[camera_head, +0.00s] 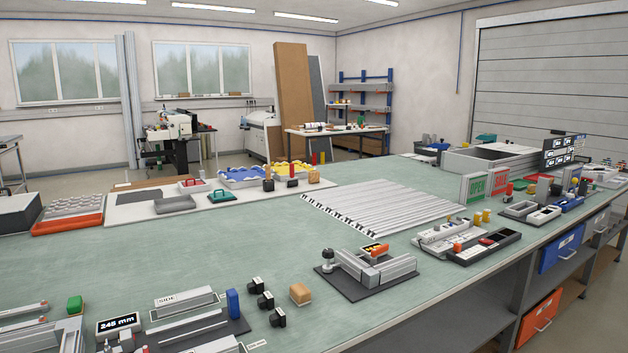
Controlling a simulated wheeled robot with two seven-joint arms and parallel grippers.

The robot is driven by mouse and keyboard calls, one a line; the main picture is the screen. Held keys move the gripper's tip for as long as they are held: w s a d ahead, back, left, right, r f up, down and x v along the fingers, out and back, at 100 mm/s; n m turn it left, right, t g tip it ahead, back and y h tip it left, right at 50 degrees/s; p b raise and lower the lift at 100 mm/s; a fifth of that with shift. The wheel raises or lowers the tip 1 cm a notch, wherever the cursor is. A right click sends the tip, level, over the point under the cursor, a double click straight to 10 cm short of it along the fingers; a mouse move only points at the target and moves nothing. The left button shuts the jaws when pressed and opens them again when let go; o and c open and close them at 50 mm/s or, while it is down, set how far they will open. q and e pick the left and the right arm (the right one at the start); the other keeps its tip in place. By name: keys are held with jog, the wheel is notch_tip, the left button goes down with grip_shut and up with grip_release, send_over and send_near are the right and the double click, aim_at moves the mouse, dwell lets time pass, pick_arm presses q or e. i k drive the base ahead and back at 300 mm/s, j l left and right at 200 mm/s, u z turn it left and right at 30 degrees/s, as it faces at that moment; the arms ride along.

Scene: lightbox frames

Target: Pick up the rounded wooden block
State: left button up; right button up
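A small wooden block (300,294) with rounded edges sits on the green bench top (225,235) near the front middle. It stands just right of several small black blocks (266,300). Nothing touches it from above. Another small wooden-coloured block (314,177) stands farther back, on the front right part of a pale board (135,207). Neither of my grippers shows in the head view.
Right of the near block, a dark plate carries a grey metal fixture (375,268) with a round knob. To the left stand a blue block (233,304), metal channels and a "248 mm" display (118,324). Grey slats (385,207) lie behind. Bare bench surrounds the block's front.

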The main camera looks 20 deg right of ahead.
aim_at(313, 177)
jog(key=z, duration=2.35)
jog(key=i+z, duration=0.15)
jog(key=i, duration=0.95)
jog(key=i+z, duration=0.15)
jog(key=i, duration=1)
jog(key=i+u, duration=0.1)
jog(key=i, duration=2.7)
jog(key=u, duration=0.05)
